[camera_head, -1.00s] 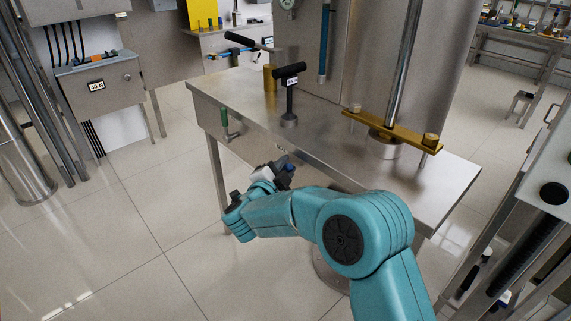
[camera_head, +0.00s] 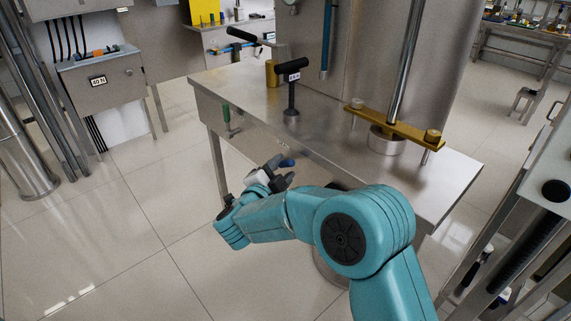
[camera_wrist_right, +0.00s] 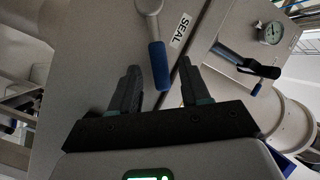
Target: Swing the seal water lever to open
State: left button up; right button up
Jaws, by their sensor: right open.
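The seal water lever has a blue grip (camera_wrist_right: 159,65) on a metal arm, beside a white plate reading SEAL (camera_wrist_right: 180,30) in the right wrist view. The blue end of the grip (camera_head: 287,163) also shows in the head view below the bench's front edge. My right gripper (camera_wrist_right: 158,82) is open, with one dark finger on each side of the grip's lower end. Clear gaps show beside the grip, so neither finger seems to touch it. In the head view my right gripper (camera_head: 280,178) is partly hidden by its own wrist. My left gripper is out of view.
A steel bench (camera_head: 235,90) stands ahead, carrying a black T-handle (camera_head: 291,75) and a brass crossbar (camera_head: 395,125). A gauge (camera_wrist_right: 271,32) and black-handled lever (camera_wrist_right: 258,68) are right in the wrist view. Floor at left is clear.

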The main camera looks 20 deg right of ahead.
jog(key=v, duration=1.3)
jog(key=shift+r, duration=0.1)
